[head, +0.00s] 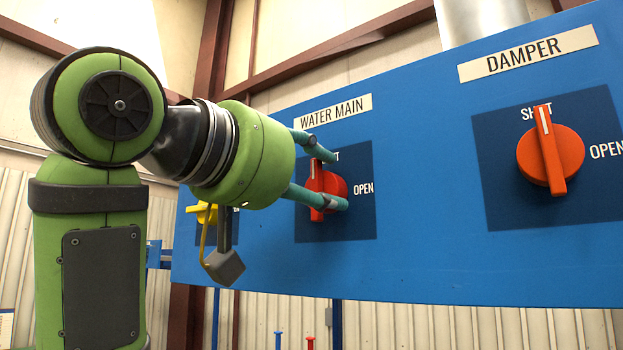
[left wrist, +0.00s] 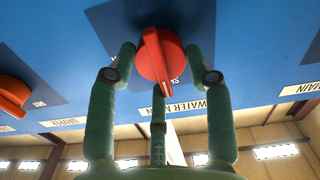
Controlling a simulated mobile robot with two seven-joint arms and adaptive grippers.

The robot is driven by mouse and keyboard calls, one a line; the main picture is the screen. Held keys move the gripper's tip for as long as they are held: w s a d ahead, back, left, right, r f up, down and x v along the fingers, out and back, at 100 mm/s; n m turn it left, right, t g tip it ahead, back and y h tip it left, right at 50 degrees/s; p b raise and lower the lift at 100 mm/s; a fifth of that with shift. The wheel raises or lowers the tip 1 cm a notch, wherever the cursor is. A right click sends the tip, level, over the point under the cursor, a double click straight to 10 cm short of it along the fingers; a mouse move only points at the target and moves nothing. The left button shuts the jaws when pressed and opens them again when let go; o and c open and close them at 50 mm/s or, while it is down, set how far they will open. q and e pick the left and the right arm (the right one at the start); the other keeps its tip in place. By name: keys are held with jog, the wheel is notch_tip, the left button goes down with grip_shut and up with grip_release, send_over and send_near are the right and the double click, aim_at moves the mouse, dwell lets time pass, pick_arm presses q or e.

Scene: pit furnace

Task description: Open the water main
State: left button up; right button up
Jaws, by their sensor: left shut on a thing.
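The water main knob (head: 329,186) is a round red knob with a raised bar, on a dark blue square under the WATER MAIN label (head: 333,111). Its bar stands close to upright, toward the partly hidden word SHUT; OPEN is printed to its right. My left gripper (head: 337,181) reaches in from the left with teal fingers above and below the knob, shut on it. In the left wrist view the red knob (left wrist: 158,60) sits between the fingers of the gripper (left wrist: 160,52), its bar pointing toward the lettering. My right gripper is out of view.
An orange damper knob (head: 550,160) is to the right on the same blue panel (head: 420,200), its bar toward SHUT. A yellow knob (head: 206,213) is to the left, partly behind my arm. The panel's surface between the water main and damper knobs is clear.

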pick_arm(q)
jog(key=shift+a+m, duration=0.1)
jog(key=shift+m, duration=0.4)
jog(key=m+b, duration=0.1)
jog(key=m, duration=0.6)
jog(key=shift+r+m, duration=0.15)
jog(key=shift+m, duration=0.15)
jog(key=m, duration=0.4)
jog(key=shift+s, duration=0.1)
jog(key=shift+c, duration=0.2)
jog(key=shift+m+p, duration=0.5)
jog(key=shift+m, duration=1.4)
jog(key=shift+c, duration=0.3)
